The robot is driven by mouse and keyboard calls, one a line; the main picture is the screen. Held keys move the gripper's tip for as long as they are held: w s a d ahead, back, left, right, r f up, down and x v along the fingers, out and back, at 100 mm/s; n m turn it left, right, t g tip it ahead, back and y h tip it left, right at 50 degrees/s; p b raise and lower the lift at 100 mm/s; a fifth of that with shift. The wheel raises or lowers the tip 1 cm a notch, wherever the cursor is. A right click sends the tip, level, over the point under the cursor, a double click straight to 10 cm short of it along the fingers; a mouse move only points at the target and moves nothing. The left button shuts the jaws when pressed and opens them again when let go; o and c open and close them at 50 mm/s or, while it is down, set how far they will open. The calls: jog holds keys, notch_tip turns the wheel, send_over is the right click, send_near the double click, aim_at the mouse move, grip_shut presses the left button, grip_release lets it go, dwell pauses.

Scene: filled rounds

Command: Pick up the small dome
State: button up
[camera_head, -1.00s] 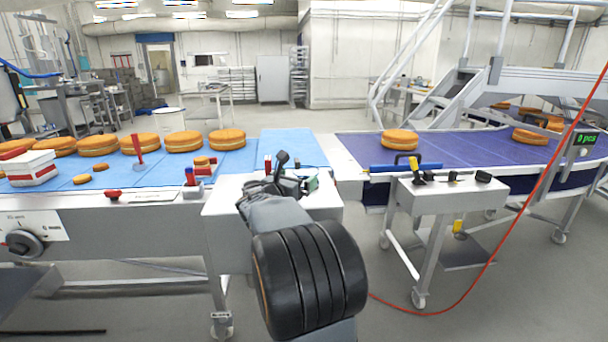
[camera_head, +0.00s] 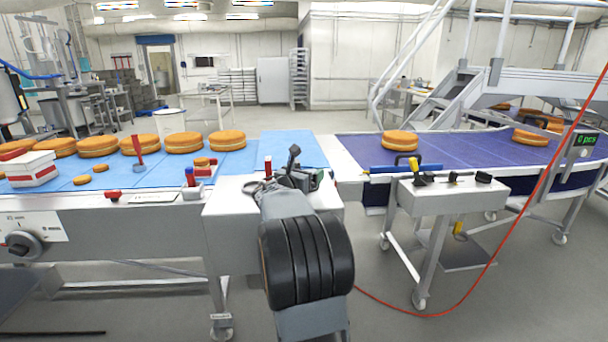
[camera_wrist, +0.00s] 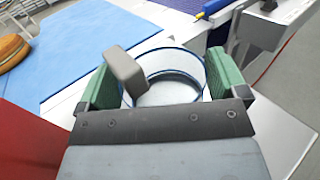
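In the wrist view, a small clear round piece with blue rims (camera_wrist: 172,62) lies between my fingers; I take it to be the small dome. My gripper (camera_wrist: 165,85) has two green-padded fingers set wide apart, one on each side of the piece. I cannot tell whether the pads touch it. In the head view my gripper (camera_head: 290,182) is low over the metal end plate between the two belts; my arm and the fingers hide most of the piece there.
The left blue belt (camera_head: 255,152) carries several orange rounds (camera_head: 184,142), small rounds and a white-red box (camera_head: 32,169). A red upright piece (camera_head: 268,164) stands close to my gripper. The purple belt (camera_head: 450,150) and a red cable (camera_head: 480,275) are at the right.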

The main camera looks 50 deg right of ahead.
jog(key=c, duration=0.5)
jog(key=shift+r, duration=0.15)
